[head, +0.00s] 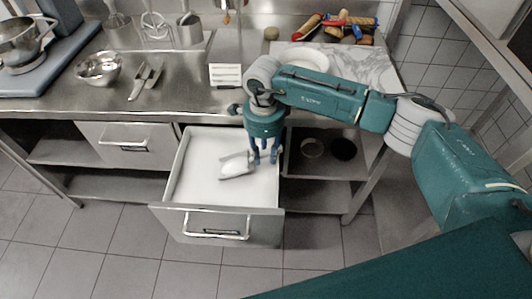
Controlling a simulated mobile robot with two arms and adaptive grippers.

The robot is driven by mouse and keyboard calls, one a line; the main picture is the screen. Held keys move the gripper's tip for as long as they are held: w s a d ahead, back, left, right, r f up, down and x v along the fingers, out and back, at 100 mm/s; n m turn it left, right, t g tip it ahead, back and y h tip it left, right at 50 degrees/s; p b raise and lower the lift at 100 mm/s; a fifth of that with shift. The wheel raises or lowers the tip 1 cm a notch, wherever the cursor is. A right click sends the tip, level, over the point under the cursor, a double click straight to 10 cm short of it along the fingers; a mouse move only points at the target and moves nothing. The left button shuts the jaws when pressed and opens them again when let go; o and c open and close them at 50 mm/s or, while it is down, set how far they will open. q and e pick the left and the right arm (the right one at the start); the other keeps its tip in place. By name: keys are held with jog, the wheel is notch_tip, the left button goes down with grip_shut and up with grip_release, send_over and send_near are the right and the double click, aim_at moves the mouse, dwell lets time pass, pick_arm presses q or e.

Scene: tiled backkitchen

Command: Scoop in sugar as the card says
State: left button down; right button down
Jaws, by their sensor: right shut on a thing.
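A pulled-out drawer (165,190) under the counter is filled with white sugar (205,165). My right gripper (265,158) points down over the drawer's right side and is shut on a metal scoop (237,165). The scoop's pan points left, low at the sugar, with white in it; I cannot tell how deep it sits. The white card (225,75) stands on the counter behind the drawer, its lines too small to read. A steel bowl (98,68) sits on the counter at the left. My left gripper is out of view.
More scoops (145,80) lie right of the bowl. A mixer (25,45) stands at the far left. A white plate (302,60) and colourful rolling pins (340,25) are at the back right. A closed drawer (128,145) is left of the open one.

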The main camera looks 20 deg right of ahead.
jog(key=shift+r, duration=0.1)
dwell(0.3)
jog(key=shift+r+p, duration=1.8)
jog(key=shift+r, duration=2.15)
notch_tip(320, 180, up, 11)
jog(key=y+p, duration=0.2)
jog(key=y, duration=0.1)
jog(key=shift+t+y, duration=0.3)
